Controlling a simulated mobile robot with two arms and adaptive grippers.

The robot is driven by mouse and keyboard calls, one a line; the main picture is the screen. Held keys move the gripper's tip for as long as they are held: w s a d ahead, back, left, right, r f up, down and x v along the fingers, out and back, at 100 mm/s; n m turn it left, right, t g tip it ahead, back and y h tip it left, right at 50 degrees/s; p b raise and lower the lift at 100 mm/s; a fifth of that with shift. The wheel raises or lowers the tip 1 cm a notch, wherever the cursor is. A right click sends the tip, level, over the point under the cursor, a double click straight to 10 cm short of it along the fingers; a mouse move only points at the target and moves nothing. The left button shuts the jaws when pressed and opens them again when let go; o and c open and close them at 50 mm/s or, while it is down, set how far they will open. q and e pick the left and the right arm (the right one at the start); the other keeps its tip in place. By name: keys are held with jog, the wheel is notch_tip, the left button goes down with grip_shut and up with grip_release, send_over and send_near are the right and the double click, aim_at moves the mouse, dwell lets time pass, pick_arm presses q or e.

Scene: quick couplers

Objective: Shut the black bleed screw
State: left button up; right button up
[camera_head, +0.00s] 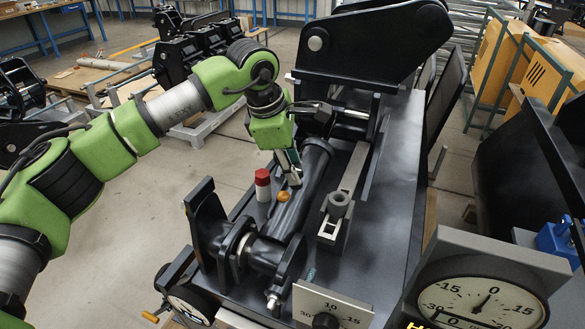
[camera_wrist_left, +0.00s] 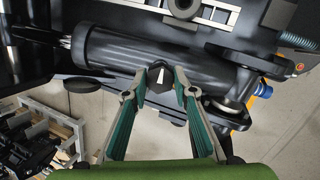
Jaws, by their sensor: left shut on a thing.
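The black bleed screw (camera_wrist_left: 159,77) shows in the left wrist view as a small dark faceted head beside the black cylinder (camera_wrist_left: 150,55). My left gripper (camera_wrist_left: 162,82) is shut on it, with a green-padded finger on each side. In the head view the left gripper (camera_head: 291,170) points down at the side of the black cylinder (camera_head: 305,190); the screw is hidden there behind the fingers. How far the screw is turned in cannot be told. My right gripper is in neither view.
A red-capped white bottle (camera_head: 263,186) and an orange cap (camera_head: 283,196) are close to the left gripper. A grey slotted bar with a ring (camera_head: 338,205) lies right of the cylinder. Dial gauges (camera_head: 480,303) stand at the front right.

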pick_arm(q)
jog(key=shift+m, duration=0.4)
jog(key=o, duration=1.1)
jog(key=v, duration=1.2)
jog(key=shift+d+r, duration=0.1)
